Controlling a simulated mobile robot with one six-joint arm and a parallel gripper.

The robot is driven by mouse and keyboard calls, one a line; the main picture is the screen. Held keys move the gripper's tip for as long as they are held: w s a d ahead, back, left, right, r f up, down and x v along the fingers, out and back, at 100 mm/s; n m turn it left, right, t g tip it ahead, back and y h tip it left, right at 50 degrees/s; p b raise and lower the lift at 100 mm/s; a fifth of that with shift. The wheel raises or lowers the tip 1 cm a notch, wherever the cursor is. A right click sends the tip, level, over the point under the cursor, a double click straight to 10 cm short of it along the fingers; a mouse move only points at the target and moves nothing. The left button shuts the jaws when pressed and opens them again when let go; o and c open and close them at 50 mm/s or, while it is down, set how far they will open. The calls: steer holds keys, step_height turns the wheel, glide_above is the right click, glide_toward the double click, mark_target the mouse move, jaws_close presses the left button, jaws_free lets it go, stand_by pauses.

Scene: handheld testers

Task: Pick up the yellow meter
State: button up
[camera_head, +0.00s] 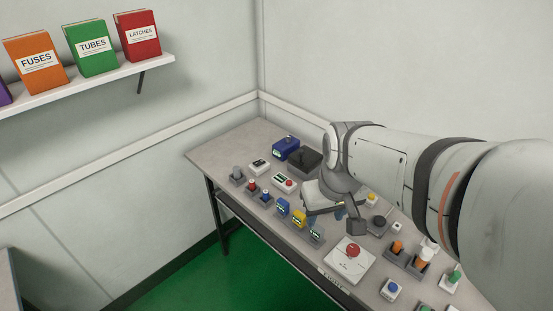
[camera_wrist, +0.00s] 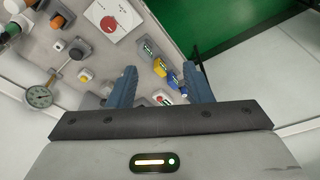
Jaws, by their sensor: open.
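The yellow meter (camera_head: 299,217) stands in a holder near the front edge of the table, between a blue meter (camera_head: 283,206) and a grey meter (camera_head: 316,235). In the wrist view the yellow meter (camera_wrist: 160,68) shows beyond and between my fingers, with the blue meter (camera_wrist: 172,78) and the grey meter (camera_wrist: 147,50) on either side. My gripper (camera_wrist: 160,66) is open with nothing between its fingers. In the head view it hangs over the table, just right of the yellow meter, partly hidden by my arm.
A white box with a red button (camera_head: 350,255) stands to the right of the meters. Several switches and buttons crowd the table (camera_head: 222,153). A round dial gauge (camera_wrist: 40,96) shows in the wrist view. The table's far left corner is bare. A shelf (camera_head: 90,84) with binders hangs on the wall.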

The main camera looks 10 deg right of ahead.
steer(key=w+f+n+g+p, duration=0.1)
steer(key=w+f+n, duration=0.15)
steer(key=w, duration=0.35)
steer(key=w+f+n, duration=0.1)
steer(key=w+f, duration=0.2)
steer(key=w, duration=0.2)
steer(key=n+g+p, duration=0.1)
steer(key=n, duration=0.2)
glide_above(300, 214)
steer(key=shift+m, duration=0.25)
step_height(300, 214, down, 10)
steer(key=shift+r, duration=0.1)
steer(key=shift+w+f, duration=0.15)
steer(key=shift+f, duration=0.25)
steer(key=shift+f+p, duration=0.65)
steer(key=shift+f, duration=3.25)
steer(key=shift+c, duration=0.5)
jaws_close()
